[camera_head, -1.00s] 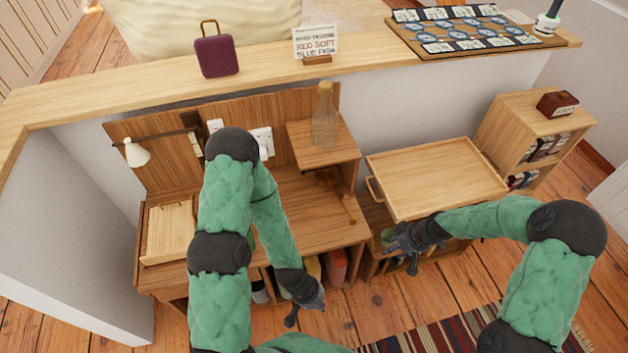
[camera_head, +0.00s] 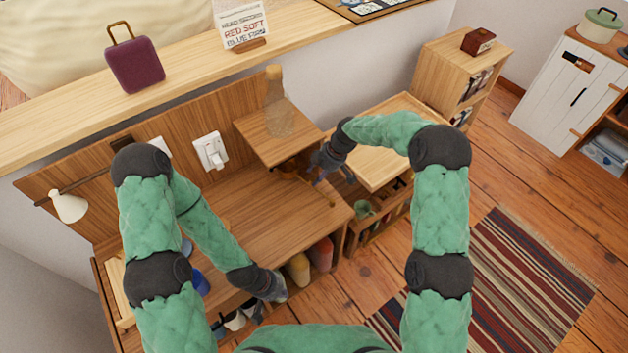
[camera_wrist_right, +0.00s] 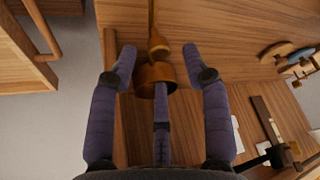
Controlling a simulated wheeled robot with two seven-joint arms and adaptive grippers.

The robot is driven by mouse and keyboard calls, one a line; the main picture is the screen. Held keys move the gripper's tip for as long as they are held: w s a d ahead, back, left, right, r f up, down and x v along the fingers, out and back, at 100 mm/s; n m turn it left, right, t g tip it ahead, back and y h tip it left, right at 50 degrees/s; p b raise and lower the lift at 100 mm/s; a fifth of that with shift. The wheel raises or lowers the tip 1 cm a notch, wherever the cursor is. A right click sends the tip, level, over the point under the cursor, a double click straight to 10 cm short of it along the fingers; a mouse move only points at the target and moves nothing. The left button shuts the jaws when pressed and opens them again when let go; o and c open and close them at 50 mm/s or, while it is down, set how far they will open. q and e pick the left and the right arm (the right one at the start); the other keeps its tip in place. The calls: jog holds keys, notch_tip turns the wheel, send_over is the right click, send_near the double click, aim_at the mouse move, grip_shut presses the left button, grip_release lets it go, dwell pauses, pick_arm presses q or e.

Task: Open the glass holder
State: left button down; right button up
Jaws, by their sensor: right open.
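The glass holder cannot be told for certain. A wooden piece with a round cup-like end and a narrow stem (camera_wrist_right: 157,74) lies between my right gripper's fingers in the right wrist view. In the head view it is mostly hidden under the small raised shelf (camera_head: 262,135). A clear glass bottle (camera_head: 277,110) stands on that shelf. My right gripper (camera_head: 322,168) is beside the shelf's front right edge. Its fingers (camera_wrist_right: 158,56) are spread around the wooden piece, and no grip on it shows. My left gripper (camera_head: 276,288) hangs low at the desk's front; its fingers are unclear.
The wooden desk (camera_head: 255,215) has a back panel with a white switch (camera_head: 211,151) and a lamp (camera_head: 68,206). Bottles (camera_head: 299,268) stand below it. A wooden tray-topped cart (camera_head: 377,165) is to the right. The floor by the striped rug (camera_head: 530,265) is clear.

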aim_at(313, 180)
jog(key=shift+b+x, duration=0.3)
jog(key=shift+x, duration=1.2)
grip_shut()
